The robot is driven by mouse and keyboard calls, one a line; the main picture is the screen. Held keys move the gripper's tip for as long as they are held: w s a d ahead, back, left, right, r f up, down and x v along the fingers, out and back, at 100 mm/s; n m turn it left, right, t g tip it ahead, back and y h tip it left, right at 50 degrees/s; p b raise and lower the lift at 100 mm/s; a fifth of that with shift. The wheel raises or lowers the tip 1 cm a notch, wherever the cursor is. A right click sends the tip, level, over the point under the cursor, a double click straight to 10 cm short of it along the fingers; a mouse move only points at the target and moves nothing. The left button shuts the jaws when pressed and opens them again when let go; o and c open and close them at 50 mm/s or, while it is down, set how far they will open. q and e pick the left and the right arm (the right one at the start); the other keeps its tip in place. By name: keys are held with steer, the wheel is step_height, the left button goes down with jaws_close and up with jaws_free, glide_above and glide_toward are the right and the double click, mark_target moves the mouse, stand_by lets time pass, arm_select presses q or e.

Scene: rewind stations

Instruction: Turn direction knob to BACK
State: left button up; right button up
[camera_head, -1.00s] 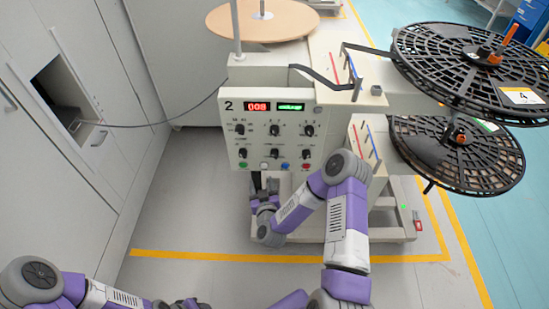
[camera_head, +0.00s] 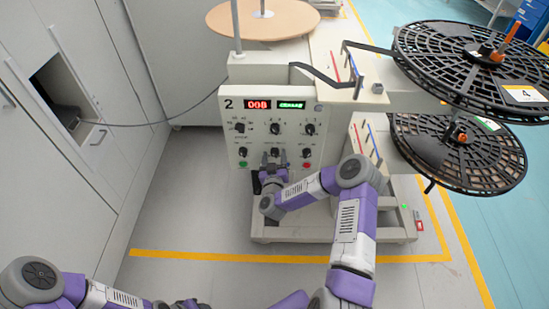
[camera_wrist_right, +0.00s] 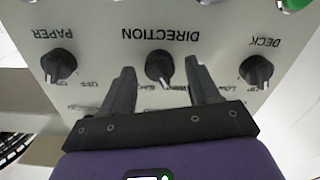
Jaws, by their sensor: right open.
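The direction knob (camera_wrist_right: 160,66) is a black pointer knob under the upside-down DIRECTION label in the right wrist view. It is the middle knob of the panel's lower row in the head view, largely covered by my gripper there. My right gripper (camera_wrist_right: 160,72) is open, with one dark finger on each side of the knob. A small gap shows on both sides, so it does not grip it. It also shows at the panel in the head view (camera_head: 274,158). The position labels are partly hidden by the fingers, so the knob's setting is unclear. My left gripper is not visible.
The control panel (camera_head: 235,137) carries other knobs close by, PAPER (camera_wrist_right: 59,66) and DECK (camera_wrist_right: 256,70). A green button (camera_head: 243,165) and a red button (camera_head: 307,165) sit below. Black reels (camera_head: 455,150) stand at the right. Grey cabinets (camera_head: 60,150) line the left.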

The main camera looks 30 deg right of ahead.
steer(key=c, duration=1)
steer(key=shift+c, duration=0.2)
steer(key=shift+m, duration=0.3)
steer(key=shift+m+b, duration=0.4)
steer(key=shift+m, duration=0.5)
steer(key=m+b, duration=0.1)
steer(key=m, duration=0.2)
steer(key=shift+d+m, duration=0.1)
steer(key=shift+m, duration=0.2)
steer(key=m+b, duration=0.3)
steer(key=m, duration=0.2)
steer(key=shift+s+m, duration=0.1)
steer(key=shift+m, duration=0.3)
